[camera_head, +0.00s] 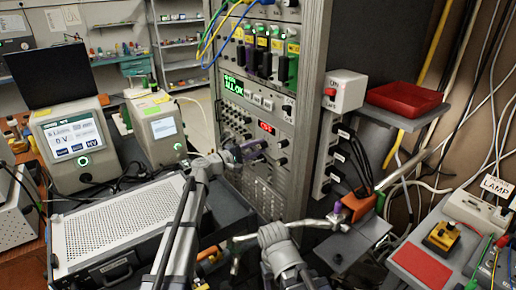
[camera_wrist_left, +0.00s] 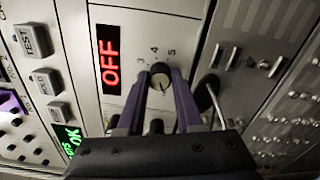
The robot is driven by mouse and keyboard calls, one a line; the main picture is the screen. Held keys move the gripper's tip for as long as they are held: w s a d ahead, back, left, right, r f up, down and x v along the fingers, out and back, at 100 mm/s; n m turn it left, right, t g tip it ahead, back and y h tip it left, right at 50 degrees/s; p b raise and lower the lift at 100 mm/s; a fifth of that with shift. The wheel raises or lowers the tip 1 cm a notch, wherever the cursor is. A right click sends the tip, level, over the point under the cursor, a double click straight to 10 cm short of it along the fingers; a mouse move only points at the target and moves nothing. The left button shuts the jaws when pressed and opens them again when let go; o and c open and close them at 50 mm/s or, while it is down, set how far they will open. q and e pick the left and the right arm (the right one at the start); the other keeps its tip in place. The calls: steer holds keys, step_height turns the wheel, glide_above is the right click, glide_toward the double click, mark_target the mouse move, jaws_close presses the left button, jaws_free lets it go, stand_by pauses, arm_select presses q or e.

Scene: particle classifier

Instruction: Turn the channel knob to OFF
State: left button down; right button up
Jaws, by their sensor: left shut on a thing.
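The channel knob (camera_wrist_left: 160,72) is a round black knob with a light face on the grey panel. Numbers 3, 4 and 5 are printed around it. My left gripper's purple fingers (camera_wrist_left: 160,95) reach it from either side and are shut on it. In the head view my left gripper (camera_head: 252,148) is at the rack panel, and its fingers hide the knob there. The red display (camera_wrist_left: 110,62) beside the knob reads OFF; it also shows in the head view (camera_head: 266,127). My right gripper (camera_head: 340,212) is at the lower right, small and partly hidden.
Coloured cables (camera_head: 225,30) hang above. A red tray (camera_head: 404,98) and an orange block (camera_head: 360,206) are right of the rack.

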stand_by(0.5)
arm_select(q)
steer(key=c, duration=0.6)
jaws_free()
steer(key=shift+v, duration=3.95)
